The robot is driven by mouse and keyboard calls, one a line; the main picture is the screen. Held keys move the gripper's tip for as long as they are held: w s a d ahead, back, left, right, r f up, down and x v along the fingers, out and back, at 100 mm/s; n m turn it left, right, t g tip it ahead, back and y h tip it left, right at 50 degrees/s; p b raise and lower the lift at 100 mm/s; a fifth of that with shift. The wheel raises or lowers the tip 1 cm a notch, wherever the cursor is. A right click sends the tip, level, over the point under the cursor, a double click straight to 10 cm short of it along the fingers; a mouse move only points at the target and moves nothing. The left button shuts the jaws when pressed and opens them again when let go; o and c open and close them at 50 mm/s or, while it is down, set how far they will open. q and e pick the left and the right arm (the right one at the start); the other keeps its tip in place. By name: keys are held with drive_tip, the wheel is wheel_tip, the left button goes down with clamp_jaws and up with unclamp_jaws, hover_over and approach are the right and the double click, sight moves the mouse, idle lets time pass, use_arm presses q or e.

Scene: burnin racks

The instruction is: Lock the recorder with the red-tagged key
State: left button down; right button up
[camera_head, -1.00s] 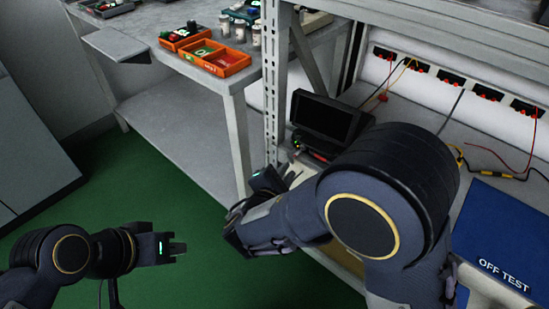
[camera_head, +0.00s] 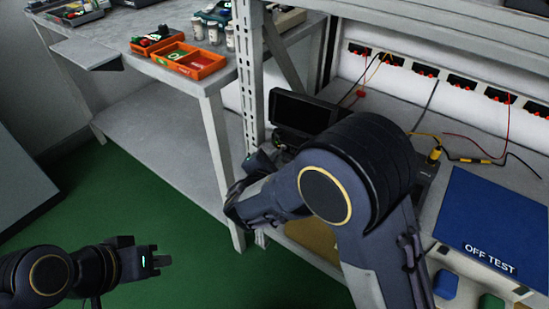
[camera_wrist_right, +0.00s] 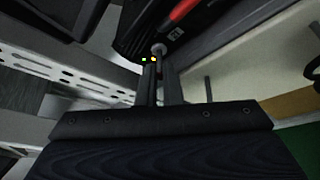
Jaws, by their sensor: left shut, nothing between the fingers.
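The recorder (camera_head: 303,113), a dark box with a black screen, stands on the bench behind the rack post. Its dark face (camera_wrist_right: 135,35) fills the top of the right wrist view, with a round silver lock-like part (camera_wrist_right: 158,48), small green and yellow lights and a red bar-shaped piece (camera_wrist_right: 183,10). My right gripper (camera_wrist_right: 160,82) has its narrow fingers close together, pointing at the silver part. Whether a key is between them is unclear; no red tag can be made out for certain. My left gripper (camera_head: 165,261) is shut and empty over the green floor.
A steel rack post (camera_head: 248,75) stands beside the recorder. The side table (camera_head: 110,55) carries orange trays (camera_head: 197,62) and small bottles. A blue OFF TEST panel (camera_head: 495,220) and cables lie on the bench at right. The green floor at left is clear.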

clamp_jaws()
drive_tip(key=shift+w+a+n+g+h+p, duration=0.15)
drive_tip(key=shift+n+g+h+p, duration=0.85)
drive_tip(key=shift+n+p, duration=1.3)
drive_tip(key=shift+w+a+n+g+h+p, duration=0.15)
drive_tip(key=shift+n+g+h+p, duration=0.3)
drive_tip(key=shift+n+h+p, duration=1.8)
drive_tip(key=shift+a+n+g+h+p, duration=0.3)
drive_tip(key=shift+n+g+p, duration=0.45)
drive_tip(key=shift+n+p, duration=1.6)
drive_tip(key=shift+d+m+p, duration=0.1)
drive_tip(key=shift+m+p, duration=0.5)
drive_tip(key=shift+p, duration=0.2)
drive_tip(key=shift+o, duration=1.2)
unclamp_jaws()
